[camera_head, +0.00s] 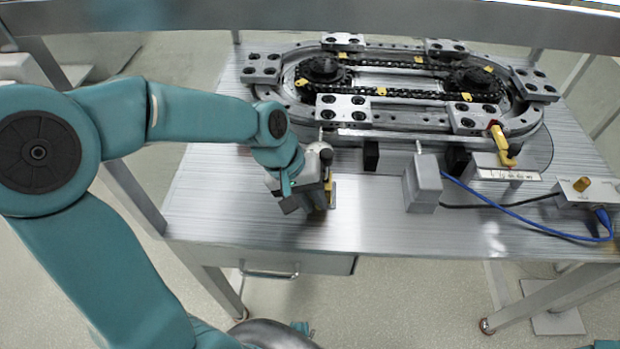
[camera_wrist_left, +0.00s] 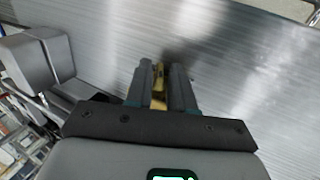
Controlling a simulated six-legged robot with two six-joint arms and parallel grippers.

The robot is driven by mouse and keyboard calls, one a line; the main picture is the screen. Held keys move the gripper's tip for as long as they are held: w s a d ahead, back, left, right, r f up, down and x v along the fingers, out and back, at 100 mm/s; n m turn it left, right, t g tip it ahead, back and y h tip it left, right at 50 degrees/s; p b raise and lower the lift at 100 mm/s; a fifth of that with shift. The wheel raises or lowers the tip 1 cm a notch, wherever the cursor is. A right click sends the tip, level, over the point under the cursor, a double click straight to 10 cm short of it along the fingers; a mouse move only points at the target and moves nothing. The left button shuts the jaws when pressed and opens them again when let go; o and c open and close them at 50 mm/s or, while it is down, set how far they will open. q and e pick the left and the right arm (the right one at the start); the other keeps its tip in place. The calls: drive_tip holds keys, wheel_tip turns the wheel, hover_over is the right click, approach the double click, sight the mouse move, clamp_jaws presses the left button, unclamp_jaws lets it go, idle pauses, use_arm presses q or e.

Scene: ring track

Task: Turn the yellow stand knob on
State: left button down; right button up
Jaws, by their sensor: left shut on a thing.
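My left gripper (camera_head: 312,197) is low over the front of the metal table, left of the grey block. Its fingers, seen in the wrist view (camera_wrist_left: 161,88), are shut on a narrow yellow piece, which I take as the yellow stand knob (camera_wrist_left: 158,78). In the head view a bit of this yellow piece (camera_head: 331,190) shows beside the fingers; the gripper hides most of it. I cannot tell its turn position. My right gripper is not in view.
The oval ring track (camera_head: 400,85) with chain and plates fills the table's back. A grey block (camera_head: 424,184) stands right of my gripper. A yellow lever (camera_head: 502,146) and a box with a brass knob (camera_head: 581,184) are at the right. Cables cross there. The front-left tabletop is clear.

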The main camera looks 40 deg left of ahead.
use_arm(q)
drive_tip(key=shift+d+r+y+p, duration=0.1)
drive_tip(key=shift+y+p, duration=0.3)
drive_tip(key=shift+p, duration=0.35)
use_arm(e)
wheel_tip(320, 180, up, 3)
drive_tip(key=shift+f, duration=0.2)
use_arm(q)
drive_tip(key=c, duration=1.2)
unclamp_jaws()
drive_tip(key=shift+w, duration=0.1)
drive_tip(key=p+v, duration=0.1)
drive_tip(key=v, duration=0.6)
drive_tip(key=shift+w+r, duration=0.1)
drive_tip(key=shift+r, duration=0.15)
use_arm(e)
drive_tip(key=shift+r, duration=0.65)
